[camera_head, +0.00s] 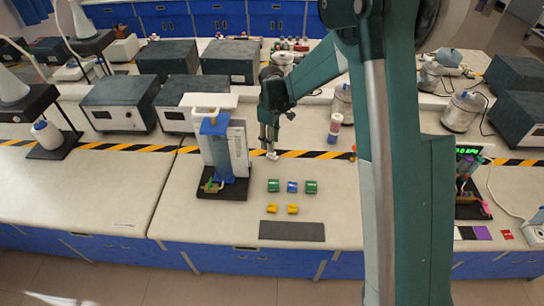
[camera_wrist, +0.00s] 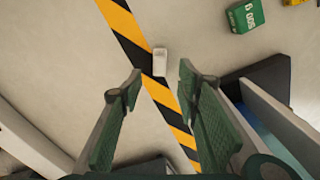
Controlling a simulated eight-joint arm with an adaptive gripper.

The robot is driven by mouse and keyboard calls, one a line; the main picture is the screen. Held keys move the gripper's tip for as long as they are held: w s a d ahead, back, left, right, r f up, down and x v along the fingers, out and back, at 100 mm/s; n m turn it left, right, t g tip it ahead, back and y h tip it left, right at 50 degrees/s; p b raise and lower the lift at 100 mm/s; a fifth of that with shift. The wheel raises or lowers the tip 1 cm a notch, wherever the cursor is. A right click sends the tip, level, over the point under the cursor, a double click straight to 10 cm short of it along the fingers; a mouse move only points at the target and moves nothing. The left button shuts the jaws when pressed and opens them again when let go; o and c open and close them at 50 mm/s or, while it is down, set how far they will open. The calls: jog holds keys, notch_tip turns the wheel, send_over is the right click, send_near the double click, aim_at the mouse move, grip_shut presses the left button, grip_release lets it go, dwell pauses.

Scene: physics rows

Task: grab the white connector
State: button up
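The white connector (camera_wrist: 159,61) is a small pale block lying on the bench at the edge of the black-and-yellow striped tape (camera_wrist: 148,92). In the head view the connector (camera_head: 271,156) shows just under my gripper (camera_head: 269,146), which points down. In the wrist view my gripper (camera_wrist: 159,70) is open. Its two green fingers stand wide apart, with the connector showing between and slightly beyond their tips. Nothing is between the fingers, and the connector appears apart from both of them. The exact height of the fingertips above the bench is hard to tell.
A stand with a blue column (camera_head: 216,150) is close to the left of my gripper. Green blocks (camera_head: 273,186), a blue block (camera_head: 292,187) and yellow blocks (camera_head: 272,208) lie in front, near a dark mat (camera_head: 292,231).

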aim_at(272, 155)
jog(key=shift+f, duration=0.9)
jog(key=shift+f+b, duration=0.45)
jog(key=shift+f, duration=2.15)
jog(key=shift+d, duration=0.1)
jog(key=c, duration=0.9)
